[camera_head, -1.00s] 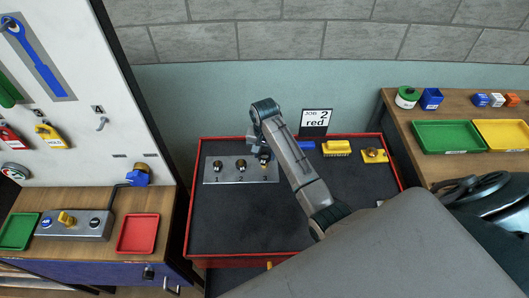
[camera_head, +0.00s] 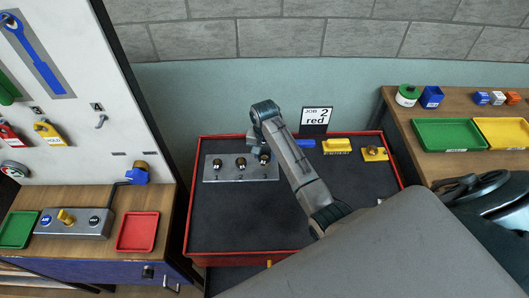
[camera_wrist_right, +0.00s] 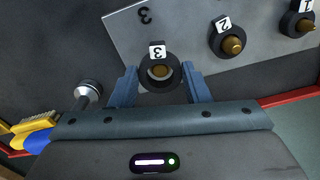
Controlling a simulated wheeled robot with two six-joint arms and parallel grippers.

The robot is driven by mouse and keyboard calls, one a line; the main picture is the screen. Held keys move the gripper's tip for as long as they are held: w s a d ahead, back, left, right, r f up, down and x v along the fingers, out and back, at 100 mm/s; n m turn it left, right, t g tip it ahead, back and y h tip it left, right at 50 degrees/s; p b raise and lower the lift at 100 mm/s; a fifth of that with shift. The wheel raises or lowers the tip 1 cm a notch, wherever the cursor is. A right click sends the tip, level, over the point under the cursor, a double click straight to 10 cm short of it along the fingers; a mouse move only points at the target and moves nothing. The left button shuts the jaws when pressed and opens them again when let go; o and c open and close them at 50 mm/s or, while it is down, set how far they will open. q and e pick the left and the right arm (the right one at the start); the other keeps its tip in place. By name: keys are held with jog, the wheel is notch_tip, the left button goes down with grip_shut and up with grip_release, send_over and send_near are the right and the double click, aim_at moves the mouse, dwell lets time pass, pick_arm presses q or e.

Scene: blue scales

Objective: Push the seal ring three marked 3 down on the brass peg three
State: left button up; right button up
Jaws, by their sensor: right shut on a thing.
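The seal ring three is a black ring with a white tag marked 3 (camera_wrist_right: 158,52). My right gripper (camera_wrist_right: 160,85) is shut on it, one finger at each side. The brass peg three (camera_wrist_right: 159,71) shows inside the ring's hole, so the ring is around the peg. How far down it sits I cannot tell. In the head view the ring (camera_head: 265,159) is at the right end of the grey plate (camera_head: 228,178), and my right gripper (camera_head: 258,148) is there, its fingertips partly hidden. My left gripper is not in view.
Rings tagged 2 (camera_wrist_right: 223,24) and 1 (camera_wrist_right: 306,5) are around the other brass pegs. A silver knob-like part (camera_wrist_right: 88,90) and a yellow brush (camera_wrist_right: 30,125) lie near the gripper. The job card (camera_head: 316,120) stands behind the red-edged tray (camera_head: 190,225), whose front is clear.

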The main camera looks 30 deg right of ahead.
jog(key=shift+f+b, duration=0.45)
jog(key=shift+f, duration=1)
jog(key=o, duration=1)
jog(key=shift+o, duration=0.2)
notch_tip(320, 180, up, 8)
jog(key=b, duration=0.2)
jog(key=shift+b, duration=0.3)
jog(key=shift+r+p, duration=0.55)
jog(key=shift+r, duration=0.9)
